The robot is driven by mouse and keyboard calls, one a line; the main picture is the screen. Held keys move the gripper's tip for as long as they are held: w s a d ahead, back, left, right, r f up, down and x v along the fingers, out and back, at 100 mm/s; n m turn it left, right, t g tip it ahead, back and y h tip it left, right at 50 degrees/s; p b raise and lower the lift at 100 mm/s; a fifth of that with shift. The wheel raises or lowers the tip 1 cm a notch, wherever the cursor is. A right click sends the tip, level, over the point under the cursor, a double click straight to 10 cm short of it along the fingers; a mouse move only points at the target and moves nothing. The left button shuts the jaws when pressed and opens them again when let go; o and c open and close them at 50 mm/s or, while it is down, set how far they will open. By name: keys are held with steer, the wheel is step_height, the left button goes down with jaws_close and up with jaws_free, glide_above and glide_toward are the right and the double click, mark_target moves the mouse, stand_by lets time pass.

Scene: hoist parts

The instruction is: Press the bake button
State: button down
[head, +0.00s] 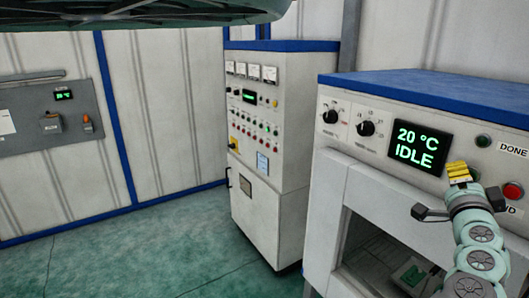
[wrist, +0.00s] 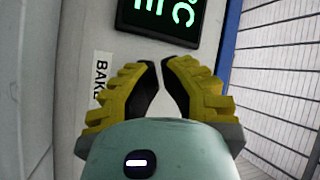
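The white oven with a blue top (head: 430,85) stands at the right in the head view. Its display (head: 420,146) reads 20 °C IDLE and partly shows in the wrist view (wrist: 160,15). My gripper (head: 459,168), with yellow fingers and black pads, is in front of the oven panel just right of and below the display. In the wrist view its fingertips (wrist: 160,65) are nearly together with nothing between them. A BAKE label (wrist: 101,75) is left of the fingers, partly covered. The bake button itself is not visible; my gripper blocks that part of the panel.
Two black knobs (head: 348,122) are left of the display. A dark green lamp (head: 483,141) by a DONE label and a red button (head: 513,190) are at the right. The oven chamber below is open. A control cabinet (head: 265,195) stands left, with clear floor before it.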

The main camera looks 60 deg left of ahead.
steer(key=shift+w, duration=0.4)
steer(key=shift+w+d+b, duration=0.1)
steer(key=shift+w+b, duration=0.35)
steer(key=shift+b, duration=0.05)
stand_by(0.5)
stand_by(0.4)
steer(key=shift+s, duration=0.9)
steer(key=s, duration=0.5)
steer(key=shift+a+p, duration=0.2)
steer(key=shift+p, duration=0.1)
